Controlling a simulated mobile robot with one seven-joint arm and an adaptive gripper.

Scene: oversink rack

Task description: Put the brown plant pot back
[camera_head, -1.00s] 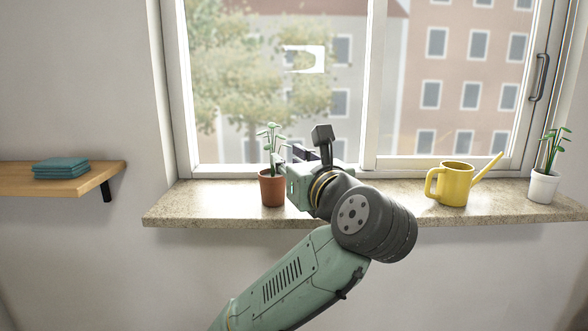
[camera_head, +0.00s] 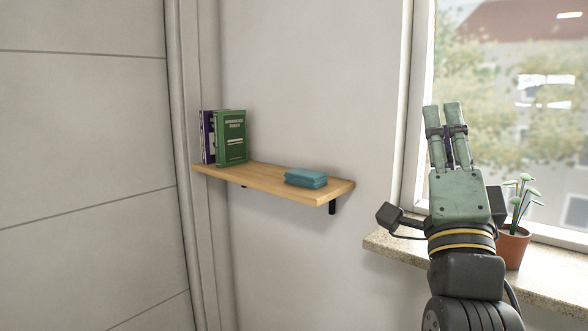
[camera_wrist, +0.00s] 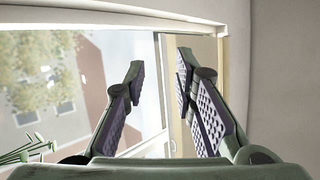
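The brown plant pot (camera_head: 513,248), holding a green leafy plant, stands upright on the stone windowsill at the right of the head view. My gripper (camera_head: 443,108) is raised with its fingers pointing up, in front of and to the left of the pot in the picture. Its fingers are apart with nothing between them, as the wrist view (camera_wrist: 160,68) shows. The pot's left edge is close to or partly behind my wrist. Green leaves (camera_wrist: 22,150) show at the lower left of the wrist view; the pot is hidden there.
The window frame (camera_head: 411,130) and windowsill (camera_head: 550,273) are close to my arm.

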